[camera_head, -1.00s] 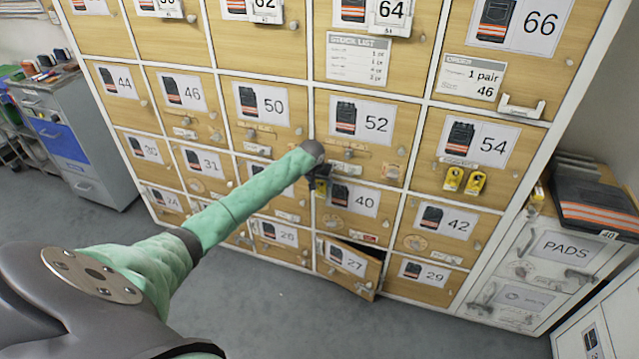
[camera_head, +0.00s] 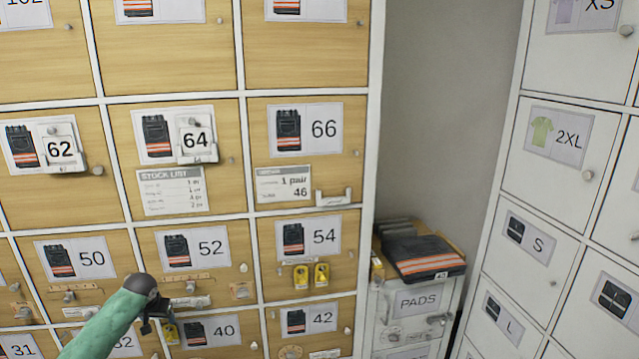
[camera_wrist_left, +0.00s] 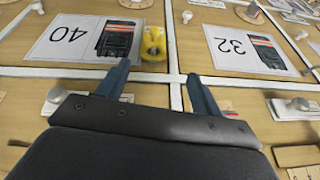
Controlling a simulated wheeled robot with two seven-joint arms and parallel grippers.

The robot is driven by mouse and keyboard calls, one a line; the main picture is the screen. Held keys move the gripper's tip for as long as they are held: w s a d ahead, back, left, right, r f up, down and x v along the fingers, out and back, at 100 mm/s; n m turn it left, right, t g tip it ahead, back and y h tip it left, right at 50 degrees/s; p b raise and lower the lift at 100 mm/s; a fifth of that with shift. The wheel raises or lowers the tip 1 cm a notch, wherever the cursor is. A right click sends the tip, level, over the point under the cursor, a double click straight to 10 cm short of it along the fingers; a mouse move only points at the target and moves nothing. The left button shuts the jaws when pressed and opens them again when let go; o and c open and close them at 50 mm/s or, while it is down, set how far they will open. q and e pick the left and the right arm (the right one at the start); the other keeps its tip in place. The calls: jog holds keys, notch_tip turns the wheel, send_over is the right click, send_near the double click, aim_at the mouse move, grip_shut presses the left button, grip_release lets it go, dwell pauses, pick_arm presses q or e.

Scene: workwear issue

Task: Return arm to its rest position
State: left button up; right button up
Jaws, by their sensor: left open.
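My left arm, in a green sleeve (camera_head: 100,330), comes in from the lower left of the head view. Its left gripper (camera_head: 158,320) is in front of the wooden lockers, close to the doors labelled 52 (camera_head: 190,250) and 40 (camera_head: 210,328). In the left wrist view the gripper's two blue-grey fingers (camera_wrist_left: 159,74) are apart with nothing between them. Beyond them the doors labelled 40 (camera_wrist_left: 84,38) and 32 (camera_wrist_left: 250,48) show upside down. A yellow padlock (camera_wrist_left: 153,43) hangs beside the left finger in that view. My right gripper is not in view.
Door 54 carries two yellow padlocks (camera_head: 311,276). Folded dark trousers with orange stripes (camera_head: 420,255) lie on the white PADS cabinet (camera_head: 415,303). White lockers (camera_head: 540,200) stand at the right. Knobs and latches stick out from the doors around the gripper.

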pick_arm(q)
jog(key=d+r+m+t+y, duration=0.15)
jog(key=d+r+m, duration=0.25)
jog(key=d+r, duration=0.45)
jog(key=s+d+f+m+t, duration=0.1)
jog(key=s+d+f, duration=0.1)
jog(key=s+d, duration=0.9)
jog(key=s+d+f+g+h, duration=0.1)
jog(key=s+d+f, duration=0.4)
jog(key=s, duration=0.8)
jog(key=s+d+f+n+g+h, duration=0.1)
jog(key=s+d+f, duration=0.5)
jog(key=s, duration=0.8)
jog(key=s+d+f+g+h, duration=0.2)
jog(key=s+d+f, duration=0.4)
jog(key=s+f, duration=0.4)
jog(key=s+g, duration=0.1)
jog(key=s, duration=0.3)
jog(key=shift+d+f+n, duration=0.25)
jog(key=shift+n, duration=0.15)
jog(key=shift+g, duration=0.25)
